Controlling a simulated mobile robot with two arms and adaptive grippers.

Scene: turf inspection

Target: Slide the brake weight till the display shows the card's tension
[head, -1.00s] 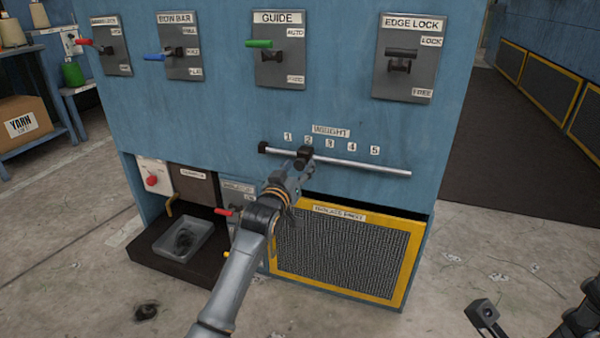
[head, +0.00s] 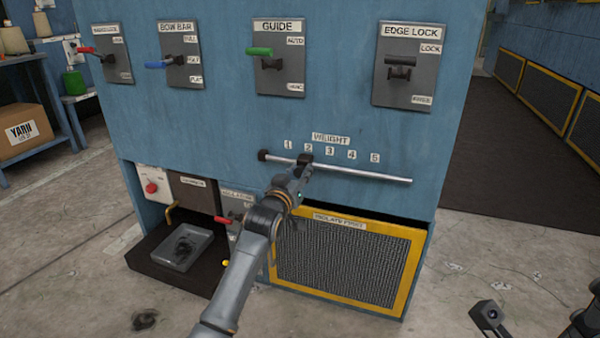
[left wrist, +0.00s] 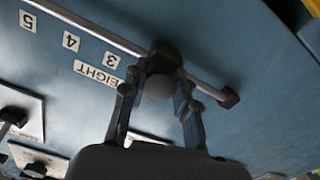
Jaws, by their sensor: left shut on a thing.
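The brake weight (head: 305,160) is a dark block on the thin metal rail (head: 360,174) under the WEIGHT label (head: 331,138). It sits just below mark 2 (head: 308,148). My left gripper (head: 298,176) reaches up to it from below and is shut on it. In the left wrist view the two fingers (left wrist: 160,100) sit on either side of the weight's round knob (left wrist: 160,86). Marks 3, 4 and 5 show there along the rail. I see no display and no tension card.
Above the rail are levers marked GUIDE (head: 265,63) and EDGE LOCK (head: 400,68), with more to the left. Below it is a yellow-framed mesh panel (head: 335,262). A red-handled lever (head: 222,220) is close left of my left arm. The rail is clear to the right of the weight.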

